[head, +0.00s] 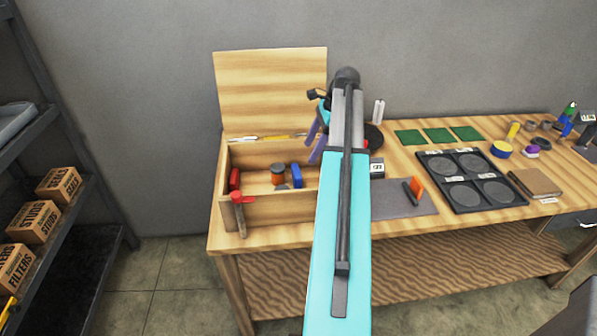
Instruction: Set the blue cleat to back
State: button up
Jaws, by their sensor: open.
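A small upright blue piece (297,175), which looks like the blue cleat, stands inside the open wooden box (270,207), towards its right side. Its setting is too small to read. My gripper (315,150), with purple fingers, is open above the right part of the box, up and to the right of the blue piece and apart from it. No object shows between the fingers. My arm hides the right end of the box and part of the bench behind it.
An orange and dark jar (278,174) stands just left of the blue piece. A red-headed hammer (241,199) hangs over the box's front wall. The raised lid (271,90) stands behind. A black tray with round wells (468,181) lies to the right.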

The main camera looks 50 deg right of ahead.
aim_at(299, 173)
jog(key=shift+p+x, duration=1.15)
jog(key=shift+x, duration=4.5)
jog(key=c, duration=1.5)
jog(key=shift+r, duration=0.1)
